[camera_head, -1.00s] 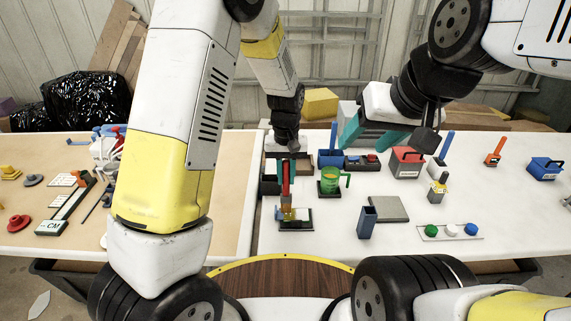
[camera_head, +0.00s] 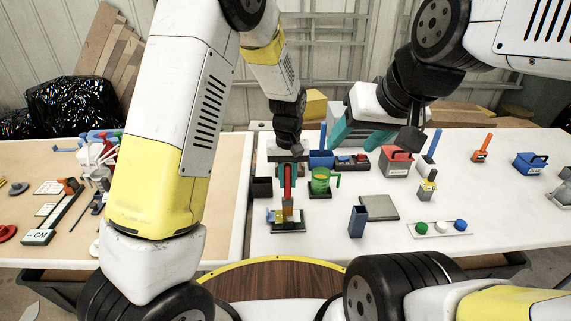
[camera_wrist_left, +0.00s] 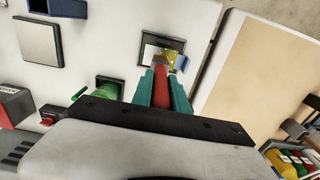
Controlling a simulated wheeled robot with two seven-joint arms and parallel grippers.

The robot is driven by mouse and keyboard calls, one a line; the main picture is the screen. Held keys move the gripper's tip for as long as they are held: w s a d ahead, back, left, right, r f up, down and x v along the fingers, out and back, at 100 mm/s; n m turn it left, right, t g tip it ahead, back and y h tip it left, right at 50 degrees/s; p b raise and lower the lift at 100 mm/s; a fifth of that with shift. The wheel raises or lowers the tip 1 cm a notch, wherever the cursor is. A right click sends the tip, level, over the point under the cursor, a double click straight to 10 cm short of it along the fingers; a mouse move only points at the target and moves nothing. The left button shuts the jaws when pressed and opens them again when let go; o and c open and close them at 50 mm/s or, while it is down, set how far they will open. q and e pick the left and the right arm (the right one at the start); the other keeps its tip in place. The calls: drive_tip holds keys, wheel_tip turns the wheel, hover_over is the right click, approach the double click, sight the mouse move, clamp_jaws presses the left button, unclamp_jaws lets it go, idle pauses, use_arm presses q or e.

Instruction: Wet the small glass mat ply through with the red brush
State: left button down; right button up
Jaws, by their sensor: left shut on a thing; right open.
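My left gripper (camera_head: 288,170) is shut on the red brush (camera_head: 288,190), which points downward over a small dark plate (camera_head: 302,226) near the table's front edge. In the left wrist view, the brush (camera_wrist_left: 161,85) stands between the teal fingers (camera_wrist_left: 162,90). Its tip is at or just above the plate (camera_wrist_left: 149,48); contact cannot be told. A yellow piece (camera_head: 277,216) is at the plate; the glass mat ply cannot be made out clearly.

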use_arm(q)
drive_tip(key=shift+f, duration=0.5)
idle(0.3)
drive_tip(key=shift+r, duration=0.8)
drive_tip(key=a, duration=0.3)
drive_tip(key=shift+a, duration=0.2)
drive_tip(key=shift+f, duration=0.8)
